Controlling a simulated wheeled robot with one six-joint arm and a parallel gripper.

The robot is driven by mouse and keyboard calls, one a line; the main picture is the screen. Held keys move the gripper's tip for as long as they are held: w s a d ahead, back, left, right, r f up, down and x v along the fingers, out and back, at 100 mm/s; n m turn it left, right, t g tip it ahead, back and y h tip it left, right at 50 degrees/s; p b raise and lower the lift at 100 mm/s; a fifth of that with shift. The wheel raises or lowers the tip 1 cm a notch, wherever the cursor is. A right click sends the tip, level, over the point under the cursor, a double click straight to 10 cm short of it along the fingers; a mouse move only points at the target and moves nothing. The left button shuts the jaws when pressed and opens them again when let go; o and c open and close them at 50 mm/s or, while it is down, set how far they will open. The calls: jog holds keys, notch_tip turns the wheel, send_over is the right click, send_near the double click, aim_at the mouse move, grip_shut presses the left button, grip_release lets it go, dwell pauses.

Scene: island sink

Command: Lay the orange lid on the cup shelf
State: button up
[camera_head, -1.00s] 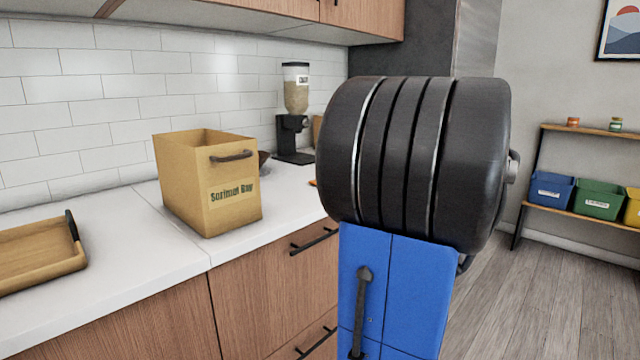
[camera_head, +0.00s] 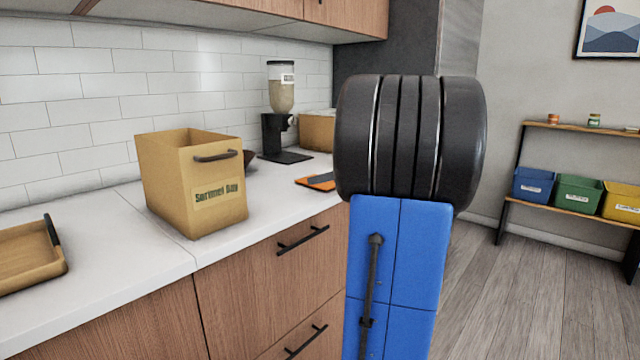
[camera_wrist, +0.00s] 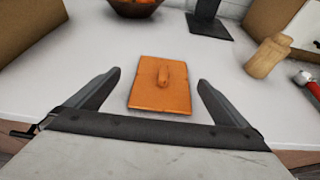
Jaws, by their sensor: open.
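The orange lid (camera_wrist: 150,98) is a flat square plate with a small raised handle, lying on the white counter in the wrist view. In the head view a sliver of orange lid (camera_head: 303,181) shows on the counter, left of my arm. My gripper (camera_wrist: 160,82) is open and empty, with one finger on each side of the lid and clear space between. My arm hides most of the gripper in the head view. I cannot tell which shelf is the cup shelf.
A labelled tan bin (camera_head: 170,180) stands on the counter (camera_head: 115,215), with a wooden tray (camera_head: 25,262) to its left. A wooden rack (camera_head: 560,129) with jars and coloured bins is at right. A wooden bottle (camera_wrist: 268,58) stands right of the lid.

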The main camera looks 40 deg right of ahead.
jog(key=shift+d+x, duration=0.15)
jog(key=shift+x, duration=1.25)
jog(key=shift+d+x, duration=0.15)
jog(key=shift+x, duration=1.2)
jog(key=shift+r, duration=0.1)
jog(key=c, duration=1.2)
jog(key=shift+o, duration=0.2)
